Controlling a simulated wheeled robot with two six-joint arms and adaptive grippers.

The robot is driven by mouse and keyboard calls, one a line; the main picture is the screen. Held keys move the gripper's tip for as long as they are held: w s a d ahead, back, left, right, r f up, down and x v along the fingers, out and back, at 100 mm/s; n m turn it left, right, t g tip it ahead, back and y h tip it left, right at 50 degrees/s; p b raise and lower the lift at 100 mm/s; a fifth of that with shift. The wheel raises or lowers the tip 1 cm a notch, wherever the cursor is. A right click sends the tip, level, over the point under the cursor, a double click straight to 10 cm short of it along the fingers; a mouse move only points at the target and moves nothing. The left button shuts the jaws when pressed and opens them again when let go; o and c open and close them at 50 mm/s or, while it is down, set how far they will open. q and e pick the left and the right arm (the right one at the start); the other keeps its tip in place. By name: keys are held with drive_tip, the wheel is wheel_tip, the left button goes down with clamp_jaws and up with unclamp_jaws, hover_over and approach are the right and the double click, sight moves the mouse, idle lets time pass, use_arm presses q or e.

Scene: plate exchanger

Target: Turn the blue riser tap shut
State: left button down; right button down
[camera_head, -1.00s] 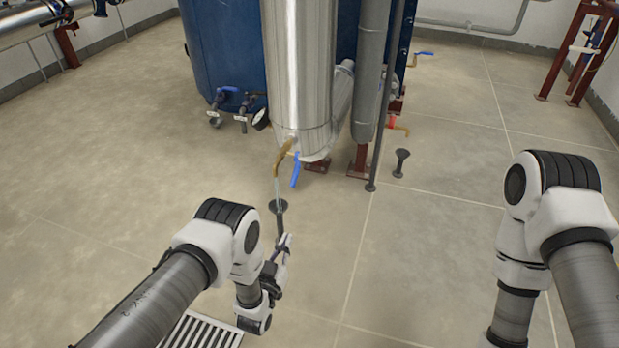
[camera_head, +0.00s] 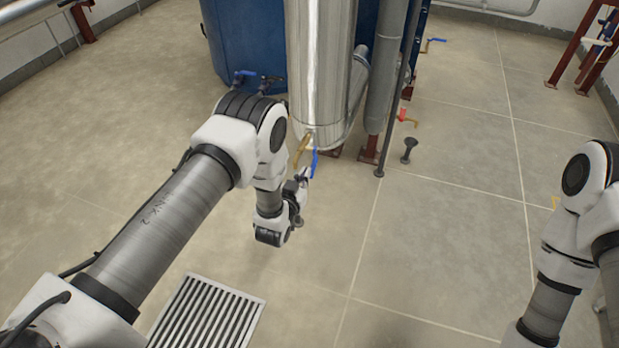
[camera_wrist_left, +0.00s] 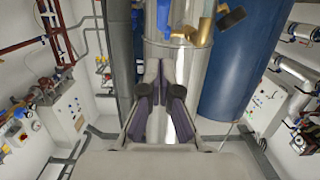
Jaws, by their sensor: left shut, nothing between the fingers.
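The blue riser tap has a blue lever (camera_head: 314,162) hanging down beside a brass spout (camera_head: 302,148), at the foot of the shiny metal riser (camera_head: 320,70). In the left wrist view the blue lever (camera_wrist_left: 163,14) and brass body (camera_wrist_left: 203,28) show at the top, beyond my fingertips. My left gripper (camera_head: 304,175) is shut and empty, just below the lever's lower end in the head view. Whether it touches the lever I cannot tell. In the left wrist view its fingers (camera_wrist_left: 161,92) point at the riser. My right gripper is out of view.
A blue tank (camera_head: 245,45) stands behind the riser. A red-handled tap (camera_head: 404,116) and a dark floor funnel (camera_head: 409,150) are to the right. A floor grate (camera_head: 208,318) lies at the front. The floor right of the riser is mostly clear.

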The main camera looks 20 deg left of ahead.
sight(313, 167)
use_arm(q)
drive_tip(key=w+f+b, duration=0.2)
drive_tip(key=w+f, duration=0.1)
drive_tip(key=shift+w+f, duration=0.1)
drive_tip(key=shift+w, duration=0.25)
drive_tip(key=shift+w+d+f+b, duration=0.1)
drive_tip(key=shift+w+f+b, duration=0.1)
drive_tip(key=shift+w+b, duration=0.15)
drive_tip(key=shift+s, duration=0.1)
